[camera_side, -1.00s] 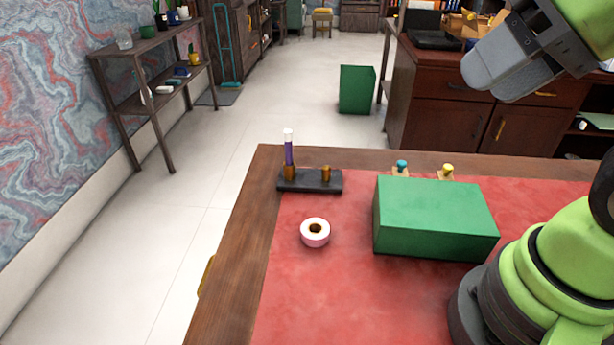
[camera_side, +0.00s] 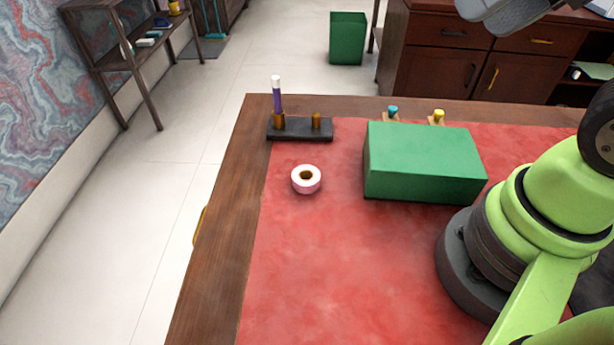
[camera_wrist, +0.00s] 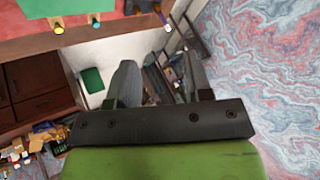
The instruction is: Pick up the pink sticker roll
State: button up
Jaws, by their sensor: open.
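The pink sticker roll (camera_side: 306,180) lies flat on the red desk mat in the side view, with its white top and brown core hole facing up. It is left of the green box and in front of the black pen stand. My gripper (camera_wrist: 158,80) shows in the wrist view with its two fingers apart and nothing between them. In the side view only part of the gripper (camera_side: 505,12) shows at the top right edge, high above and well away from the roll. I cannot make out the roll in the wrist view.
A large green box (camera_side: 424,163) sits right of the roll. Behind the roll stands a black pen stand (camera_side: 299,130) holding an upright purple pen (camera_side: 277,97). Small items with teal (camera_side: 392,112) and yellow (camera_side: 438,116) tops stand behind the box. The mat (camera_side: 320,270) in front is clear.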

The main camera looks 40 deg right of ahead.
jog(key=o, duration=0.7)
jog(key=shift+c, duration=0.2)
jog(key=g+h, duration=0.3)
jog(key=g, duration=0.3)
send_over(306, 173)
jog(key=s+a, duration=0.1)
jog(key=s, duration=0.1)
notch_tip(306, 173, down, 25)
jog(key=shift+s, duration=0.1)
jog(key=shift+m, duration=0.3)
jog(key=shift+w+f, duration=0.2)
jog(key=shift+f, duration=0.8)
jog(key=shift+w+f, duration=0.2)
jog(key=shift+f, duration=0.75)
jog(key=shift+w+f, duration=0.2)
jog(key=shift+f, duration=0.8)
